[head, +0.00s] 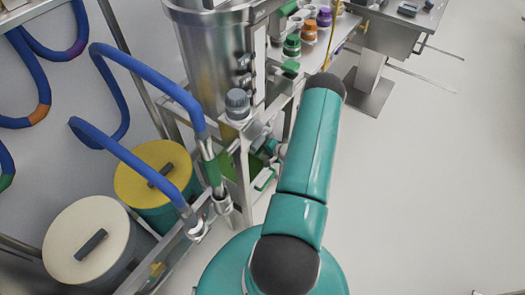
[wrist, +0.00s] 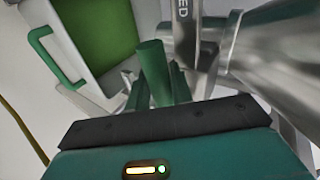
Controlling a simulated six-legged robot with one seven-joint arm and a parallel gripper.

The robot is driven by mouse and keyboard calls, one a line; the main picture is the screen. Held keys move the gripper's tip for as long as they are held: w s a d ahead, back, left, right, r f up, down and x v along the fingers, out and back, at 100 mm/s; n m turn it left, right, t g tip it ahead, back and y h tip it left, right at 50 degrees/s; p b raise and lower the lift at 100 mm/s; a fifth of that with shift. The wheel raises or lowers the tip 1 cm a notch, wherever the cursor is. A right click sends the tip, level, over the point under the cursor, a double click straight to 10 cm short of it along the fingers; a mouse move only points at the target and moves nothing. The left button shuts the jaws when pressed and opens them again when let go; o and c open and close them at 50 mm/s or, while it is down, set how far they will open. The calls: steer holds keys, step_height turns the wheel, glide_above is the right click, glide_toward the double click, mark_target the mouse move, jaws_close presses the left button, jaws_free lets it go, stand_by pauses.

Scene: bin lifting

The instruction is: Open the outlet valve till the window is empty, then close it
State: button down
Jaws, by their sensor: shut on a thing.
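A steel vessel (head: 205,60) stands at the top centre of the head view, with a tall narrow window (head: 259,55) on its right side. I cannot read the level in it. In the wrist view, a green valve handle (wrist: 152,62) sticks up beside a steel pipe (wrist: 275,60). A grey part by it bears letters ending in "ED". My gripper (wrist: 157,90) is shut on the handle, with dark green fingers at its sides. In the head view my gripper (head: 270,150) is small and partly hidden by the frame and my arm.
A green-lined bin (wrist: 95,30) with a green handle (wrist: 50,55) lies beside the valve. Blue hoses (head: 150,75), a yellow-lidded drum (head: 145,165) and a cream-lidded drum (head: 75,245) stand left. A shelf with coloured jars (head: 292,45) is behind.

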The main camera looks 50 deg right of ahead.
steer(key=shift+a+r+m+y, duration=0.1)
steer(key=shift+r+m+y, duration=0.3)
steer(key=shift+y, duration=0.1)
steer(key=c, duration=1.3)
jaws_free()
steer(key=shift+r, duration=0.1)
steer(key=shift+s, duration=0.2)
steer(key=v, duration=1.3)
steer(key=shift+s+r, duration=0.15)
steer(key=shift+r, duration=0.05)
